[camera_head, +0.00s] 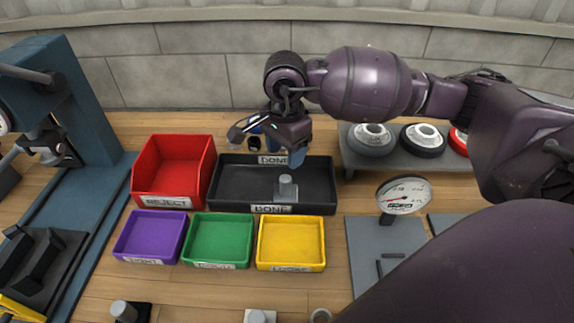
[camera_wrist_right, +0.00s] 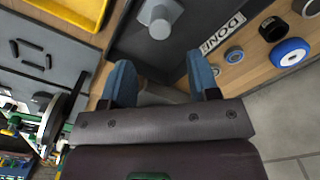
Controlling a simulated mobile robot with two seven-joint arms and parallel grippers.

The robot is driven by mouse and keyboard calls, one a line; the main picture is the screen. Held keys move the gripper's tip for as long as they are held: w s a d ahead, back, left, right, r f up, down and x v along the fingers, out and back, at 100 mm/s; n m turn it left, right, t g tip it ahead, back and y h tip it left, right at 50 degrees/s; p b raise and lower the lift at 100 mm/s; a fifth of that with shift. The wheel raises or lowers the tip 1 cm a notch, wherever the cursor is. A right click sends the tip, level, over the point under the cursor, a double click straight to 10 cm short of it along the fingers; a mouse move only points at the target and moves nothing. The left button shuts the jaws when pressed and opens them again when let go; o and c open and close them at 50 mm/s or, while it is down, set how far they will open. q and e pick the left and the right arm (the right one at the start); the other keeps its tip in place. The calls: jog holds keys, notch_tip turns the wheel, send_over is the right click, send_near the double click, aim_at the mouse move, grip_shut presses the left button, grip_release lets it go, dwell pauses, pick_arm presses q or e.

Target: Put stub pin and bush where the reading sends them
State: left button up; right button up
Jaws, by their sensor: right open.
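A grey stub pin (camera_head: 286,189) with a wider foot stands upright in the black DONE tray (camera_head: 233,196); the right wrist view shows it too (camera_wrist_right: 158,22), just ahead of my fingertips. My right gripper (camera_head: 278,146) is open and empty above the back part of that tray, apart from the pin. A pale ring, perhaps the bush (camera_head: 320,315), is cut off by the bottom edge. A round dial gauge (camera_head: 404,195) has a red needle toward its lower left; its value is too small to read. My left gripper is not in view.
A red REJECT bin (camera_head: 150,158) stands left of the DONE tray. Purple (camera_head: 121,245), green (camera_head: 192,252) and yellow (camera_head: 319,256) trays sit in front. A blue press (camera_head: 88,110) stands left. Wheels (camera_head: 423,139) rest on a back-right shelf. Grey posts (camera_head: 124,311) stand at the front.

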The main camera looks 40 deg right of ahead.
jog(key=shift+r, duration=1.25)
